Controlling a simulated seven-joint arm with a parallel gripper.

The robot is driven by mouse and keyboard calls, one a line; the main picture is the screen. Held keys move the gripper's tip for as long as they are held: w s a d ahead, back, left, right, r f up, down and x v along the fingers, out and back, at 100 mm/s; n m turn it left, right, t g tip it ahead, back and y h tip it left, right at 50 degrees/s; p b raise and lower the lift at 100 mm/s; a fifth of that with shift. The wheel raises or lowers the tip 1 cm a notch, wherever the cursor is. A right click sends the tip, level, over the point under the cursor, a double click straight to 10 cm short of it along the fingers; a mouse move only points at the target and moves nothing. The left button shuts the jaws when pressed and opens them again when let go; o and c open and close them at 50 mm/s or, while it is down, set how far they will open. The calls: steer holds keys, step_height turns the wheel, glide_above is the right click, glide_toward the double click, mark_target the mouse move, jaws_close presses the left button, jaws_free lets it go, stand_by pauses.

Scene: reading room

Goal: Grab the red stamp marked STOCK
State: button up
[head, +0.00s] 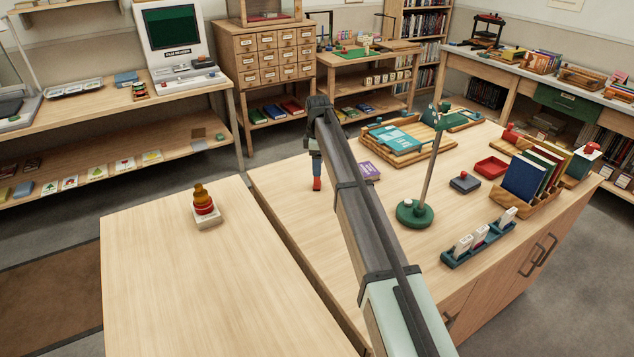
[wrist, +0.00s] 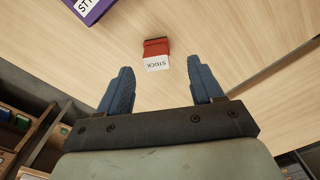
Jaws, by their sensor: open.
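The red stamp (wrist: 156,48) stands on the light wooden table and shows a white label reading STOCK. In the wrist view it lies beyond my fingertips, in line with the gap between them. In the head view a small red part of the stamp (head: 317,184) shows just below my gripper (head: 315,165). My gripper also shows in the wrist view (wrist: 160,68), its two blue fingers apart with nothing between them. The fingers do not appear to touch the stamp.
A purple box (wrist: 88,8) lies near the stamp, also seen in the head view (head: 368,170). A green-based stand (head: 415,213), a rack of books (head: 540,180) and a wooden tray (head: 393,140) are farther right. The near table (head: 200,290) is mostly clear.

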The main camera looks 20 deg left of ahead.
mark_target(317, 180)
steer(key=shift+w+a+f, duration=0.15)
steer(key=shift+f, duration=1.25)
steer(key=shift+w+a+f, duration=0.1)
steer(key=shift+w+f, duration=0.05)
steer(key=shift+f, duration=1.2)
steer(key=c, duration=1.1)
